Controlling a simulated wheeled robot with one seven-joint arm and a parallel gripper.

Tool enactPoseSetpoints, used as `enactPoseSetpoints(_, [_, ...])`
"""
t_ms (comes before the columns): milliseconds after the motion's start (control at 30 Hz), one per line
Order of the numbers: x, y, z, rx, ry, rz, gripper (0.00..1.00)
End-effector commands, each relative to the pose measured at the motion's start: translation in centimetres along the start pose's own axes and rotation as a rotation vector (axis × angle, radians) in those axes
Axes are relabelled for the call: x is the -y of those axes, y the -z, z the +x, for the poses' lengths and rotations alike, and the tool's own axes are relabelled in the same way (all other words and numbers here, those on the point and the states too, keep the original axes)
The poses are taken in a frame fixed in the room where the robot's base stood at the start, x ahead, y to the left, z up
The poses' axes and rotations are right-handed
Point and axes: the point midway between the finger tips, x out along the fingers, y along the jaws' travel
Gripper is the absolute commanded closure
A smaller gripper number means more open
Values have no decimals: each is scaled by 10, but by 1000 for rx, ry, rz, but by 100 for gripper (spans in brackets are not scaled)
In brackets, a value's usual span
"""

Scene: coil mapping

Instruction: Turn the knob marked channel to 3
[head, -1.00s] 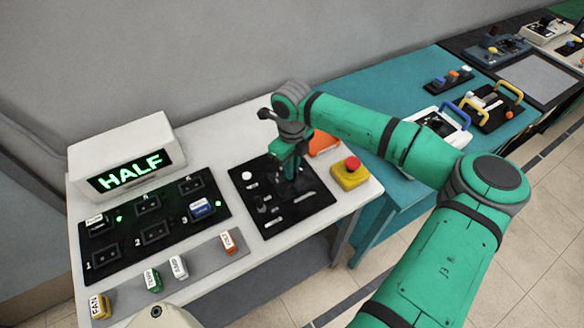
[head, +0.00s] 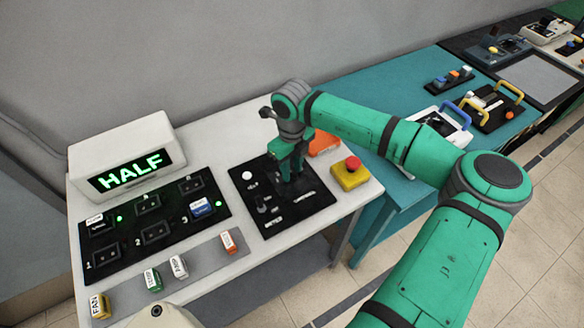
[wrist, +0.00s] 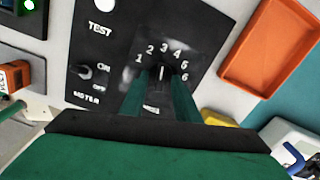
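The channel knob (wrist: 161,72) sits on a black panel (wrist: 110,55), with the numbers 1 to 6 in an arc around it. Its white pointer line stands upright in the wrist view and points at the 3. My gripper (wrist: 162,78) has one green finger on each side of the knob and looks shut on it. The fingers hide the knob's sides and most of the label below. In the head view my gripper (head: 288,172) points down at the black panel (head: 275,222), and the knob is hidden.
The panel also holds a white TEST button (wrist: 104,4) and a MOTER switch (wrist: 85,72). An orange tray (wrist: 270,55) and a red-topped yellow stop button (head: 351,173) lie to the right. A display (head: 130,173) reading HALF stands left.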

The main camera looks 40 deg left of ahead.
Motion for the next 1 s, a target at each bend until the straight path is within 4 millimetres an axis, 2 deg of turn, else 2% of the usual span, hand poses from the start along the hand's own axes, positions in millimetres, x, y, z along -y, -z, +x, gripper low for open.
enactPoseSetpoints(233, [1, 0, -10, 1, 3, 0, 71])
enactPoseSetpoints(700, [1, 0, -90, 0, 2, 0, 71])
enactPoseSetpoints(833, [0, 0, -102, 1, 2, 0, 71])
enactPoseSetpoints(1000, [0, 0, -108, 0, 0, 0, 71])
